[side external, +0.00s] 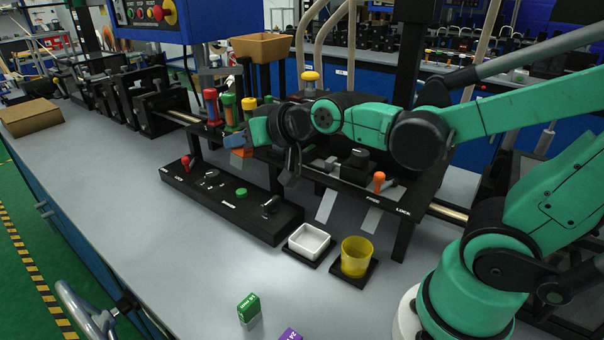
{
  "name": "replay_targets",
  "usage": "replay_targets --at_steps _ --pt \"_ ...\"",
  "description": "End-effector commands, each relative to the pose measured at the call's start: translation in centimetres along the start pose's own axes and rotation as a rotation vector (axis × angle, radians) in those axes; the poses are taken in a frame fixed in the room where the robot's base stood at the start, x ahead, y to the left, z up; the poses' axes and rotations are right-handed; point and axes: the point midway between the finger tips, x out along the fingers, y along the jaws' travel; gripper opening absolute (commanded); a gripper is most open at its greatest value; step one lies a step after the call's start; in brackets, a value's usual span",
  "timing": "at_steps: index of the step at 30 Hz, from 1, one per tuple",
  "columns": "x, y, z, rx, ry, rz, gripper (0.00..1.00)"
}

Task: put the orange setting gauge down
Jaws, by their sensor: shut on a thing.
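My gripper (236,142) is over the rear of the black control panel, at the left end of my outstretched arm. The rest of the gauge is hidden by the gripper. I cannot tell from this view whether the gauge touches anything beneath it.
A black control panel (235,205) with a red lever and knobs lies in front. Red and green handled tools (211,105) stand close behind the gripper. A white tray (309,241), yellow cup (356,257), green block (248,307) and purple block (290,335) sit nearer.

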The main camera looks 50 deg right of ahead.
Motion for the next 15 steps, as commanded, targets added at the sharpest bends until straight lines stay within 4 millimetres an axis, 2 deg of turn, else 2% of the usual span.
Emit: replay_targets --at_steps 3,7,11,15 --pt "-0.8 0.5 0.9 0.011 0.006 0.02 0.0" --pt "-0.9 0.9 1.1 0.016 0.011 0.045 0.0" --pt "-0.5 1.6 0.5 0.021 0.026 0.108 0.0" --pt "-0.4 3.0 -0.9 0.052 0.056 0.246 0.0"
